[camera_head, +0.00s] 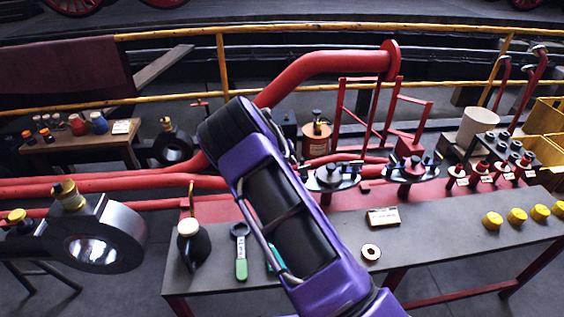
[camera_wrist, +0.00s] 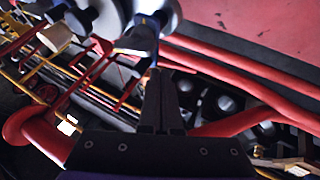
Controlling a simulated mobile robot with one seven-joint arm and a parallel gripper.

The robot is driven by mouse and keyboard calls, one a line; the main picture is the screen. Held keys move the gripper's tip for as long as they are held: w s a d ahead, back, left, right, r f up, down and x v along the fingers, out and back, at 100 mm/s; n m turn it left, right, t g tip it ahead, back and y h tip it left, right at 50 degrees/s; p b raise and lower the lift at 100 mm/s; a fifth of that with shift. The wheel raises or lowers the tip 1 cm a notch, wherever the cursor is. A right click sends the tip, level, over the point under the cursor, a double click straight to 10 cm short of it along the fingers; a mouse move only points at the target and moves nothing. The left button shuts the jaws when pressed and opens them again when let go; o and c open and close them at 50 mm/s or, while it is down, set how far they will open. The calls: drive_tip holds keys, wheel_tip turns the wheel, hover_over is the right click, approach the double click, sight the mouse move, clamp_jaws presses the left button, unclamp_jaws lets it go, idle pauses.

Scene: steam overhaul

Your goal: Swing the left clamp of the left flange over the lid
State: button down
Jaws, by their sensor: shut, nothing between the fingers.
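The left flange (camera_head: 332,178) stands on the red pipework behind the bench, just right of my purple arm in the head view. It has a pale lid and dark clamps around its rim. Its left side is partly covered by my arm, so I cannot tell how the left clamp is turned. My gripper (camera_wrist: 156,72) is shut and empty in the wrist view. Its fingertips are close below a grey metal piece (camera_wrist: 136,42) beside rounded blue-grey parts; I cannot tell whether they touch. The fingertips are hidden in the head view.
A similar flange (camera_head: 411,170) stands to the right. The grey bench (camera_head: 440,245) in front carries a green-handled wrench (camera_head: 241,252), a nut (camera_head: 371,252), a small box (camera_head: 383,216) and several yellow caps (camera_head: 517,216). Red pipes (camera_head: 120,185) and yellow rails lie behind.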

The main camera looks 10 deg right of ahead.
drive_tip(key=shift+w+d, duration=0.1)
drive_tip(key=shift+d, duration=0.35)
